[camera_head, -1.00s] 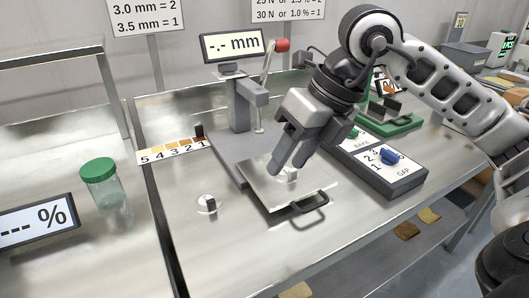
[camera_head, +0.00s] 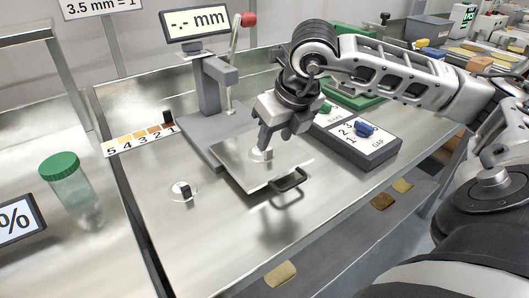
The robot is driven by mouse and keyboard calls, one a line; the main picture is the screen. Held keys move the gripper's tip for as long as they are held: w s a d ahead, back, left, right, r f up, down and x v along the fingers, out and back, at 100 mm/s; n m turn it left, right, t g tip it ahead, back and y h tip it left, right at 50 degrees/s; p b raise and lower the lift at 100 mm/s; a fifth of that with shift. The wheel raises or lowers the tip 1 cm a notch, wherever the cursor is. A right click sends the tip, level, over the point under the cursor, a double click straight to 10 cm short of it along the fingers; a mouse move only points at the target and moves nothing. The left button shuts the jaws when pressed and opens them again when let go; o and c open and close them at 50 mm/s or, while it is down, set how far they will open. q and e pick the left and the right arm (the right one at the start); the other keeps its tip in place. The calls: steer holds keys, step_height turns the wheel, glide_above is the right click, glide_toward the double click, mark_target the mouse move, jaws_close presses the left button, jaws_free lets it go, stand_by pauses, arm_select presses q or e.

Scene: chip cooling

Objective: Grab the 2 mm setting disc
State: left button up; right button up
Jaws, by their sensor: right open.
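A second, pale disc with a small knob (camera_head: 268,155) sits on the square metal plate (camera_head: 245,174) of the press. I cannot read a size on either disc. My right gripper (camera_head: 276,145) is open, pointing down just above the plate, with its fingertips close to the pale disc. It partly hides that disc, and I cannot tell whether they touch. My left gripper is out of view.
The press (camera_head: 211,88) with its "-.- mm" display (camera_head: 196,22) stands behind the plate. A GAP dial box (camera_head: 365,150) is right of it. A colour scale strip (camera_head: 139,140) and a green-lidded jar (camera_head: 68,186) are at left. The table front is clear.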

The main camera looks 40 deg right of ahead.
mark_target(269, 149)
steer(key=x, duration=0.4)
steer(key=shift+w+f, duration=0.15)
jaws_close()
